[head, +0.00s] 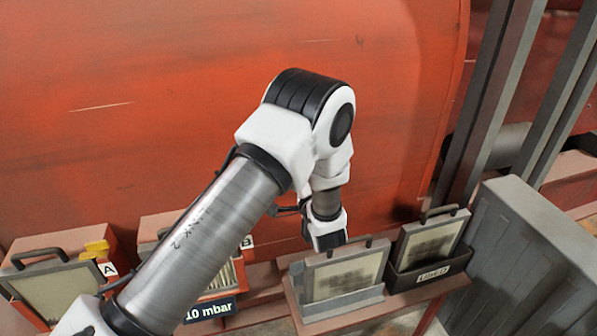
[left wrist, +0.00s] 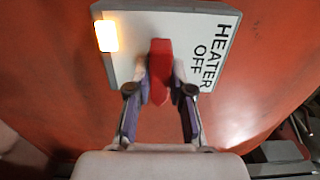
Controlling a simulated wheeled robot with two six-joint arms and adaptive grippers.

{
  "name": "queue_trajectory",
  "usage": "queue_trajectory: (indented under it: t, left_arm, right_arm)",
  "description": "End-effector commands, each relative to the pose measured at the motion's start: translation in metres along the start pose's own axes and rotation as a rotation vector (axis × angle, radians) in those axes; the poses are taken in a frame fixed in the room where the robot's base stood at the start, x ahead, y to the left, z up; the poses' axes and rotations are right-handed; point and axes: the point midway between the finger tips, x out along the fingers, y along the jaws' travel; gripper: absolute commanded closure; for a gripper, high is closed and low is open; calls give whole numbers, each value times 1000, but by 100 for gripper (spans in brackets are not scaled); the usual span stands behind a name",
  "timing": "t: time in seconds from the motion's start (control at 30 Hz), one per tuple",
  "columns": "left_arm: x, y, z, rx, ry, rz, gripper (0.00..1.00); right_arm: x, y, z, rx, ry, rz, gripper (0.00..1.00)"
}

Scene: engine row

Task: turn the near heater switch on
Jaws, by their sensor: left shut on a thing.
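The heater switch shows in the left wrist view as a white plate (left wrist: 132,32) with a grey rim, lettered HEATER and OFF, the words running sideways in this picture. A red handle (left wrist: 160,52) stands out from its middle. A lamp (left wrist: 106,36) at the plate's left edge glows amber. My left gripper (left wrist: 160,82) is shut on the red handle, one finger on each side. In the head view my left gripper (head: 326,238) is seen from behind at the red casing, and the switch cannot be made out there. My right gripper is in neither view.
Below my arm stand framed filter panels: one in a grey holder (head: 345,300), one in a dark labelled holder (head: 433,272). Red boxes (head: 60,245) marked A and B stand left. A grey ribbed block (head: 520,260) and steel posts (head: 490,90) are right.

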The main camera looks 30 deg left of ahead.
Motion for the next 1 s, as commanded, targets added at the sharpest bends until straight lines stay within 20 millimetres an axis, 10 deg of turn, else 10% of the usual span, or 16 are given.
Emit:
queue_trajectory:
  t: [0.43,0.47,0.53,1.0]
  left_arm:
    - [-1,3,1,15,-2,6,100]
    - [-1,3,1,15,-2,6,72]
    - [0,2,1,14,-1,5,54]
    - [-26,1,-1,15,4,1,54]
  right_arm:
    - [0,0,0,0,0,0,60]
    - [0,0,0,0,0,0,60]
    - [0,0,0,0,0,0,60]
    - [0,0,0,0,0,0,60]
